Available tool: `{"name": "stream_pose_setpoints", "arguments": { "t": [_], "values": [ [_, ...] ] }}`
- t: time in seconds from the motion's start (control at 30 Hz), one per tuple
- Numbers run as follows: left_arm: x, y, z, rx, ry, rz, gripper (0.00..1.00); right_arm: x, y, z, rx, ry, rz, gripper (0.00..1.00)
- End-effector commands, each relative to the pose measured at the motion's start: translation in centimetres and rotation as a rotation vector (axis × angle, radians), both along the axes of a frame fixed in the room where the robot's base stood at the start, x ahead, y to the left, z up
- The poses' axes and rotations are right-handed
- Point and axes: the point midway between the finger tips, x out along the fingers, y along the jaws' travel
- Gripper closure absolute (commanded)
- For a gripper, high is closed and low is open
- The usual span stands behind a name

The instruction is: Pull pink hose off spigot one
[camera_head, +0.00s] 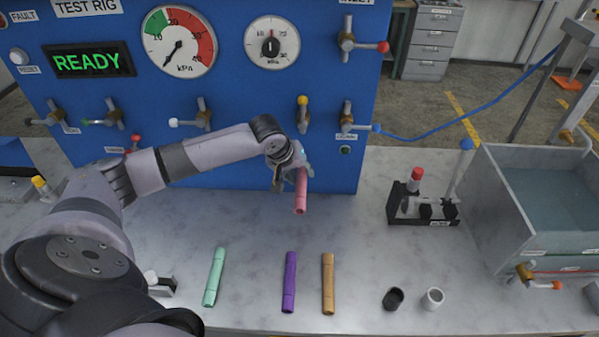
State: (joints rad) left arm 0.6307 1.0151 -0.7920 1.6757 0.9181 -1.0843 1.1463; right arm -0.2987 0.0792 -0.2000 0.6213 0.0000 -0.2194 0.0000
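The pink hose (301,192) is a short tube, close to upright, hanging in front of the blue panel. My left gripper (296,172) is around its upper part and appears shut on it. The hose's top end is hidden by the gripper, so I cannot tell whether it touches a spigot. A brass spigot with a yellow handle (303,102) is on the panel just above my gripper. Other brass spigots (204,115) line the panel; I cannot read which is number one. My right gripper is not in view.
Green (214,278), purple (289,282) and orange (328,283) hoses lie on the bench. Two small caps (393,298) stand to their right. A black stand (424,207) and grey water tank (515,223) are at right. A blue hose (450,122) runs from the panel.

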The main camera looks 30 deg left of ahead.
Motion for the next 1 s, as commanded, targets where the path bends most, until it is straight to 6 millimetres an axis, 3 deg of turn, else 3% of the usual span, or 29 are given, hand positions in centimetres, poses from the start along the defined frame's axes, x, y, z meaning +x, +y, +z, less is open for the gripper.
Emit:
{"name": "stream_pose_setpoints", "arguments": {
  "t": [0.47,0.53,0.57,0.9,1.0],
  "values": [
    [-0.02,0.02,0.01,0.0,0.0,0.0,1.0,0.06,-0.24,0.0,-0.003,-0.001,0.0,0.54],
    [-0.02,0.02,0.01,0.0,0.0,0.0,1.0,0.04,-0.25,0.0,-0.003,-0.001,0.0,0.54],
    [-0.02,0.02,0.01,0.0,0.0,0.0,0.78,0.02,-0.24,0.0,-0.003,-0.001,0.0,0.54],
    [-0.02,0.03,0.01,0.001,0.001,0.0,1.0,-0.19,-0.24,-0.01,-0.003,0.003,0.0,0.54],
    [-0.02,0.03,0.01,0.001,0.001,0.0,1.0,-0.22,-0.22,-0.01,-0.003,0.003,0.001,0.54]
  ]
}}
